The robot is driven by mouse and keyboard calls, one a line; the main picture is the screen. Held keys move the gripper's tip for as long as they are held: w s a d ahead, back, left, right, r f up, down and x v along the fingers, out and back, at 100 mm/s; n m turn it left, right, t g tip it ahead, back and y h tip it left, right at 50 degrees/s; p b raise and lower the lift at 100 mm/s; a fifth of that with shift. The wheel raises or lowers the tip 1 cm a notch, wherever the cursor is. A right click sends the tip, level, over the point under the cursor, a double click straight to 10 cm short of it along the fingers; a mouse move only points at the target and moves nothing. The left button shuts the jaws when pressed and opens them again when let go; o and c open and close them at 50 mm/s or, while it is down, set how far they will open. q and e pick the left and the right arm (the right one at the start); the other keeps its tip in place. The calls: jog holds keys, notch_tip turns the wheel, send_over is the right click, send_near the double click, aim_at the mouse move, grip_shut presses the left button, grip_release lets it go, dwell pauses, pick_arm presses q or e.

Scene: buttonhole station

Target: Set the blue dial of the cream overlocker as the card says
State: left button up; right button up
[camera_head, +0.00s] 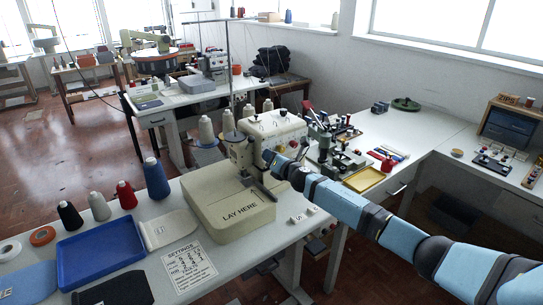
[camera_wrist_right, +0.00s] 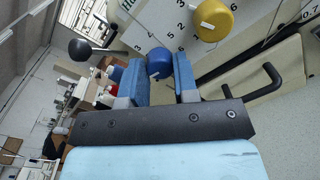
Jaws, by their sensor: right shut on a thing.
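In the wrist view the right gripper (camera_wrist_right: 158,66) is shut on the blue dial (camera_wrist_right: 159,60), one blue finger on each side. A yellow dial (camera_wrist_right: 213,19) sits beside it, with printed numbers around. The blue dial's pointer and setting cannot be read. The settings card (camera_head: 188,268) lies flat at the table's front; its small print is mostly unreadable. My left gripper is not in view.
A blue tray (camera_head: 100,250) and several thread spools, one blue (camera_head: 156,180), stand at the left. A black lever (camera_wrist_right: 265,82) juts out near the right finger. A yellow tray (camera_head: 364,179) sits on the right-hand table.

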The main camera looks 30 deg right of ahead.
jog(key=shift+f+m+y+p, duration=0.2)
jog(key=shift+m+p, duration=1.3)
jog(key=shift+m, duration=6)
jog(key=shift+r+m+y+p, duration=0.2)
jog(key=shift+m+p, duration=1.25)
jog(key=shift+m, duration=6.05)
jog(key=shift+f, duration=0.1)
jog(key=o, duration=0.9)
jog(key=shift+s, duration=0.1)
